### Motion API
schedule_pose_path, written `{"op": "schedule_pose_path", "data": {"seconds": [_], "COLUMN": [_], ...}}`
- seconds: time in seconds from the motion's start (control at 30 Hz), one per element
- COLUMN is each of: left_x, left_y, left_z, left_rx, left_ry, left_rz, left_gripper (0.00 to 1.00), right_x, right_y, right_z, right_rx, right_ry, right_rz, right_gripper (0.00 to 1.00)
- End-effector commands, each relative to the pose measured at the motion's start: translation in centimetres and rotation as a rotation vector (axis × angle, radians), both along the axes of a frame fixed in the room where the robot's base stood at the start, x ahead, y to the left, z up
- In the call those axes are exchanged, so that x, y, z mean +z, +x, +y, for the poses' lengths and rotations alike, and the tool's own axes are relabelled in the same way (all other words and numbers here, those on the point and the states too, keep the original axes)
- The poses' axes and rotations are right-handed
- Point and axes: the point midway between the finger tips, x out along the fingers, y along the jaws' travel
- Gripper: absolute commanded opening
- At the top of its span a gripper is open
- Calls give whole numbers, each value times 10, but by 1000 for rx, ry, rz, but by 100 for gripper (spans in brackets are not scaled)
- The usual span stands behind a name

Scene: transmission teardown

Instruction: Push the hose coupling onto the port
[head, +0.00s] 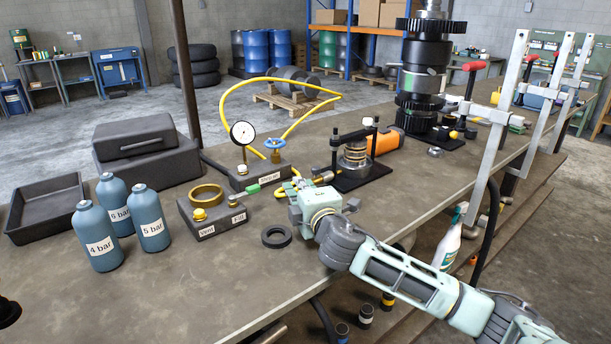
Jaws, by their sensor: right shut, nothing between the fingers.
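The yellow hose (224,108) loops up from the bench behind the gauge and comes down beside the block labelled Shop air (268,176). My right gripper is shut and empty, low over the bench beside the hose.
A black ring (276,236) lies just left of my right gripper. Blue bottles (151,217), a black tray (44,212) and a black case (147,160) stand left. A clamped part stack (355,155) stands behind. The front left bench is clear.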

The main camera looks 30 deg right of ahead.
Motion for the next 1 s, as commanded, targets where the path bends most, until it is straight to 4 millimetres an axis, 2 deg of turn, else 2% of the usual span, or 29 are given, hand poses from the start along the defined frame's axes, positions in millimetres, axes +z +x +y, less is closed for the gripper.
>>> {"op": "schedule_pose_path", "data": {"seconds": [0.07, 0.1, 0.3, 0.77, 0.87, 1.0], "left_x": [3, 5, 7, 7, 8, 9], "left_y": [5, 7, 7, 4, 3, 2], "left_z": [-1, -1, -1, -2, -2, -2], "left_rx": [0, 0, 0, 1, 1, 1], "left_ry": [-1, -1, -2, -2, -3, -3], "left_rz": [-8, -11, -12, -6, -3, -3], "left_gripper": [40, 40, 40, 40, 40, 40], "right_x": [2, 1, -2, -3, -3, -3], "right_y": [12, 15, 26, 29, 30, 31], "right_z": [-4, -13, -31, -37, -45, -66], "right_rx": [-1, -4, -1, 0, -2, -4], "right_ry": [1, -3, -1, 0, -1, -3], "right_rz": [-1, 1, 1, 1, 2, 3], "right_gripper": [0, 0, 0, 0, 0, 0]}}
